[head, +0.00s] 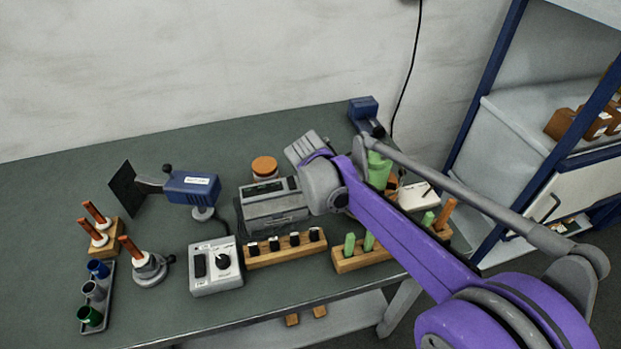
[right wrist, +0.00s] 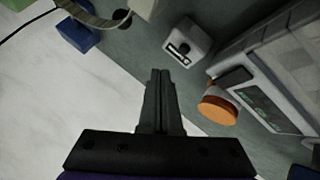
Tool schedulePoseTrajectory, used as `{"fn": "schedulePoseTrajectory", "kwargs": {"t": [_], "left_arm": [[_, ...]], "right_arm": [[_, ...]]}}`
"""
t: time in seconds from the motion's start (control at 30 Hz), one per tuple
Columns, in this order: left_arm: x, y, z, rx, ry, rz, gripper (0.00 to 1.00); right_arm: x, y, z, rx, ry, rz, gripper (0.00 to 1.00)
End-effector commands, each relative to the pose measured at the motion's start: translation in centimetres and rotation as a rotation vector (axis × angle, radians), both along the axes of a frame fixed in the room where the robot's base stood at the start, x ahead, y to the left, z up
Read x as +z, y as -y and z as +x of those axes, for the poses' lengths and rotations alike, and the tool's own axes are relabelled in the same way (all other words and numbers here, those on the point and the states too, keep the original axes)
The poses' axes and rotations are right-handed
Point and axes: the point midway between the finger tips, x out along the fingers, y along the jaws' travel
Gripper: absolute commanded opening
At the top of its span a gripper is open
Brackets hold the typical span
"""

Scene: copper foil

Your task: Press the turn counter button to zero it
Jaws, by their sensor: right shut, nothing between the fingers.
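A small pale box with a dark window (right wrist: 187,40), which looks like the turn counter, stands on the bench in the right wrist view, ahead and to the right of my fingertips. I cannot make out its button clearly. In the head view I cannot pick it out; my right arm covers that area. My right gripper (right wrist: 162,75) is shut and empty, with its fingers apart from the box in the picture. A grey machine with a greenish display (right wrist: 265,108) is at the right; it also shows in the head view (head: 270,208). My left gripper is not in view.
An orange-lidded jar (right wrist: 218,108) stands close beside the grey machine. A blue device (head: 363,108) is at the bench's back right. A switch box (head: 216,268), wooden racks (head: 285,252) and a blue-bodied tool (head: 193,184) occupy the bench. The wall is behind.

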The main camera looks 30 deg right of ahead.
Motion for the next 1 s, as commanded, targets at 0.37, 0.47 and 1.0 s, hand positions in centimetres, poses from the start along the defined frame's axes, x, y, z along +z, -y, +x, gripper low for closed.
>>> {"fn": "schedulePoseTrajectory", "kwargs": {"t": [0.37, 0.47, 1.0], "left_arm": [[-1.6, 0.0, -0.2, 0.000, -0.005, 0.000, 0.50], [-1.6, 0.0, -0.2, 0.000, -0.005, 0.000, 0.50], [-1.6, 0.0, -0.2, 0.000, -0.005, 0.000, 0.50]], "right_arm": [[-2.5, 0.0, 0.0, 0.000, 0.000, 0.000, 0.00], [-2.5, 0.0, 0.0, 0.000, 0.000, 0.000, 0.00], [-2.4, 0.0, 0.0, 0.000, 0.000, 0.000, 0.00]]}}
